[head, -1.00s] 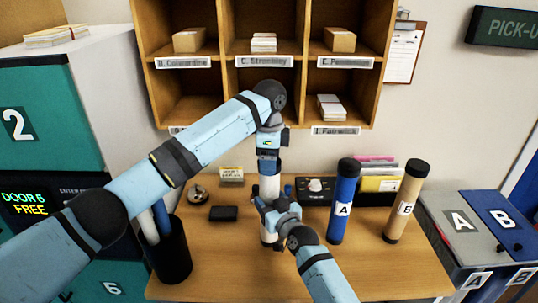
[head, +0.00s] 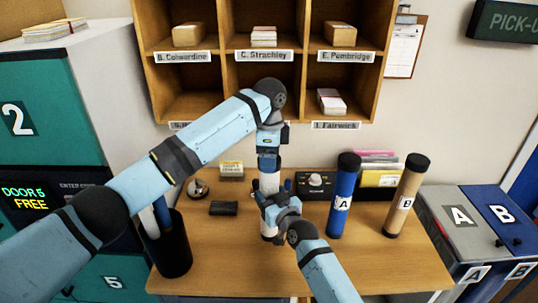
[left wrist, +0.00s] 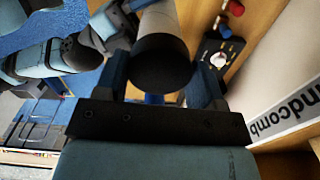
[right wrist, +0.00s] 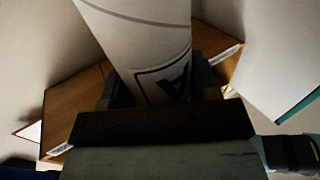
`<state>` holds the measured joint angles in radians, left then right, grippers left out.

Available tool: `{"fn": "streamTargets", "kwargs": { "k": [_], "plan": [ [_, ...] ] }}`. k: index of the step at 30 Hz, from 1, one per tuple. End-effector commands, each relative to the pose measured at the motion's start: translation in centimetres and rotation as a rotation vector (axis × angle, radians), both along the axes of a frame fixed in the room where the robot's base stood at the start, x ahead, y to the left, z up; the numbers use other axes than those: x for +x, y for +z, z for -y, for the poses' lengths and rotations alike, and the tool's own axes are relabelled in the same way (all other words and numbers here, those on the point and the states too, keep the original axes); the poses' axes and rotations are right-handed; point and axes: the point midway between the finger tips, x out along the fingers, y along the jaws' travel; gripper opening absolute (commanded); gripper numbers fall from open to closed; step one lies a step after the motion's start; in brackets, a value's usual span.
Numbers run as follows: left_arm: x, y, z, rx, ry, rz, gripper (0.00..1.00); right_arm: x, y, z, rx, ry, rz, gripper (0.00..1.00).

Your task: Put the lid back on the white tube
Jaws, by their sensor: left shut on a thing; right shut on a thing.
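The white tube (head: 269,182) stands upright on the desk, partly hidden by my grippers. My right gripper (head: 272,202) is shut around its body from the front. In the right wrist view the tube (right wrist: 140,35) fills the jaws and shows a printed A label. My left gripper (head: 268,153) is above, pointing down at the tube's top. In the left wrist view its fingers (left wrist: 160,85) are shut on the black lid (left wrist: 160,62), which lines up with the tube's end (left wrist: 158,22). I cannot tell whether the lid is fully seated.
A blue tube (head: 343,200) and a tan tube (head: 406,198) stand right of my grippers. A black bin (head: 168,255) holds rolls at the left. The desk's front is partly clear.

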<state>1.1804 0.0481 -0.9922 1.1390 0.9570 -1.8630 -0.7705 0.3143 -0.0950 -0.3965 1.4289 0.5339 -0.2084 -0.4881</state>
Motion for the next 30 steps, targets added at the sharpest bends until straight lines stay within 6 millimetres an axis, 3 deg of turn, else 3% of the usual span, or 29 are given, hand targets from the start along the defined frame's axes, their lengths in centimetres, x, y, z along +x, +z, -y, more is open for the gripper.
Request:
{"fn": "streamTargets", "kwargs": {
  "k": [6,7,10,11,22,30],
  "plan": [
    [0.0,-0.5,0.0,0.001,0.000,0.000,0.41,0.0,-0.1,0.0,0.000,0.000,-0.001,0.13],
    [0.0,-0.4,0.0,0.000,0.000,0.000,0.67,0.0,-0.1,0.0,0.000,0.000,-0.001,0.13],
    [0.0,-0.4,0.0,0.000,0.000,0.000,0.90,0.0,-0.1,0.0,0.000,0.000,-0.001,0.13],
    [0.0,-0.4,0.0,0.000,0.000,0.000,0.92,0.0,-0.1,0.0,0.000,0.000,-0.001,0.13],
    [0.0,0.4,0.0,-0.001,-0.001,0.002,0.92,0.0,-0.1,0.0,0.000,0.000,-0.001,0.13],
    [0.0,5.7,0.1,-0.002,-0.001,0.004,0.92,0.0,-0.1,0.0,0.000,0.000,-0.001,0.13]
  ]
}}
